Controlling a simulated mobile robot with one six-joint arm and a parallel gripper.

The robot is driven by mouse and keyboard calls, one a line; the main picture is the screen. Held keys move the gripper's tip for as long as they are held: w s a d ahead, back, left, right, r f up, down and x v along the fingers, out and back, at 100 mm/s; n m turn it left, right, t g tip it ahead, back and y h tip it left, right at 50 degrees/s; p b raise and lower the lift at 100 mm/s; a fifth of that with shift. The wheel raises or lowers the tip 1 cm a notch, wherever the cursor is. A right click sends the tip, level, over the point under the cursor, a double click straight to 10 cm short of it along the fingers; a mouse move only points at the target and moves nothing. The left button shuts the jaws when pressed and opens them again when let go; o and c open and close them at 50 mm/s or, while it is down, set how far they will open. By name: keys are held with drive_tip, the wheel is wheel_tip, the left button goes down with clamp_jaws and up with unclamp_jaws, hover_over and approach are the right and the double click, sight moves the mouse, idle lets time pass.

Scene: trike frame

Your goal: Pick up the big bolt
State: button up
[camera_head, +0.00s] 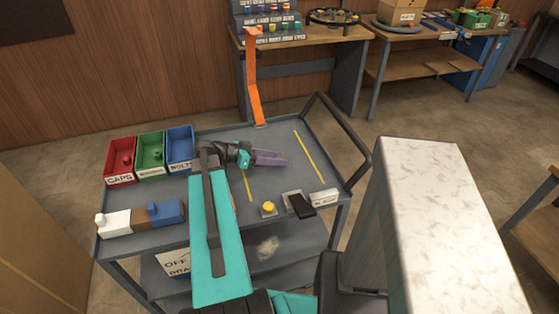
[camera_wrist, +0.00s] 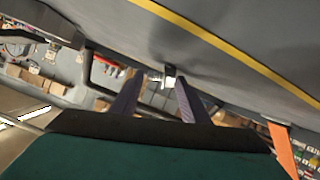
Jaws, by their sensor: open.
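My gripper (camera_head: 284,160) has two purple fingers and is over the grey cart top (camera_head: 222,208), between two yellow lines. In the wrist view my gripper (camera_wrist: 157,92) is open, with a clear gap between the fingers. A small pale object (camera_wrist: 169,80) shows near the gap, beside the grey surface; I cannot tell what it is. I cannot make out a big bolt for certain in either view. A blue bin (camera_head: 181,162) with a label that seems to read BOLTS stands at the cart's back left, partly beside my arm.
A red CAPS bin (camera_head: 119,174) and a green bin (camera_head: 150,166) stand left of the blue one. A white, brown and blue block (camera_head: 140,217) lies at front left. An orange upright (camera_head: 254,85) rises at the back. A yellow button (camera_head: 268,207) and black item (camera_head: 299,205) sit at the front.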

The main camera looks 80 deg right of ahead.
drive_tip(key=c, duration=0.9)
drive_tip(key=shift+o, duration=0.2)
drive_tip(key=shift+r, duration=0.1)
wheel_tip(320, 180, up, 10)
drive_tip(key=b, duration=0.2)
idle(0.3)
idle(0.5)
